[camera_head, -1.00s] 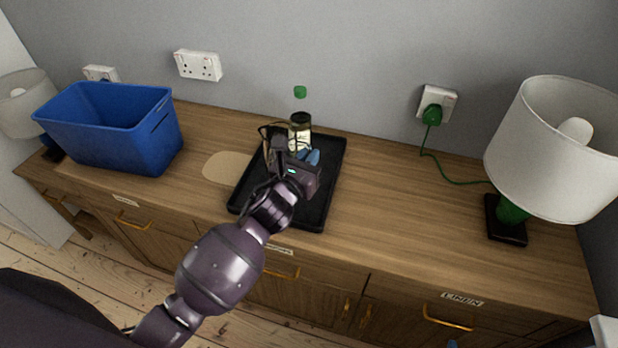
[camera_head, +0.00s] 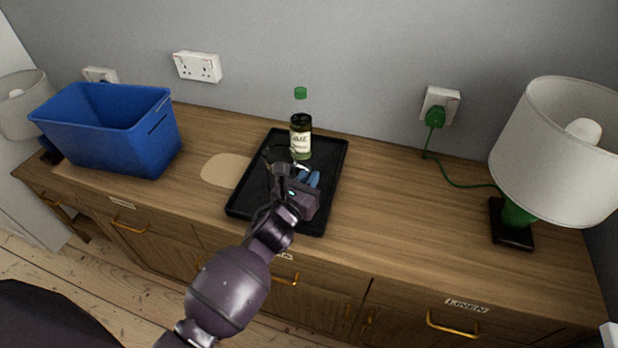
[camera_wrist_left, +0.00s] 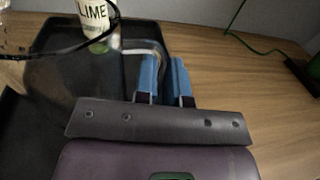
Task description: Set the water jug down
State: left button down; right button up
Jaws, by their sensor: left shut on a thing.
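The see-through water jug is hard to make out; its clear body (camera_wrist_left: 88,85) and thin dark rim line show in the left wrist view. My left gripper (camera_wrist_left: 165,68) has its blue fingertips shut on the jug's pale handle at the body's right side. In the head view my left gripper (camera_head: 308,180) is over the black tray (camera_head: 322,205), with the jug's dark rim showing just behind and left of it. I cannot tell whether the jug's base touches the tray. My right gripper is not in view.
A green-capped bottle labelled LIME (camera_head: 301,140) stands at the tray's back, close behind the jug. A pale oval mat (camera_head: 222,170) and blue bin (camera_head: 110,135) are to the left. A lamp (camera_head: 555,150) stands far right. The sideboard (camera_head: 400,205) right of the tray is clear.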

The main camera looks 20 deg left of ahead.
pick_arm(q)
jog(key=c, duration=1.2)
grip_release()
jog(key=shift+r, duration=0.1)
jog(key=shift+n, duration=0.7)
jog(key=s+a, duration=0.1)
jog(key=s, duration=0.7)
jog(key=s+a, duration=0.1)
jog(key=s, duration=0.3)
jog(key=shift+s+a+f, duration=0.1)
jog(key=shift+a+f, duration=0.1)
jog(key=shift+a, duration=0.15)
jog(key=s+a+f+n+g+y, duration=0.1)
jog(key=s+a+f+n+g, duration=0.1)
jog(key=n, duration=1)
jog(key=s+a+f+n+g+y, duration=0.1)
jog(key=s+a+f+n+g, duration=0.1)
jog(key=s+a+f+n, duration=0.2)
jog(key=s+a+f+n+g+y, duration=0.1)
jog(key=s+a+f+n, duration=0.3)
jog(key=n, duration=1.5)
jog(key=s+f+g, duration=0.1)
jog(key=s+f, duration=0.2)
jog(key=s, duration=0.2)
jog(key=shift+f+n+y, duration=0.25)
jog(key=shift+n+y, duration=0.05)
jog(key=shift+n, duration=0.1)
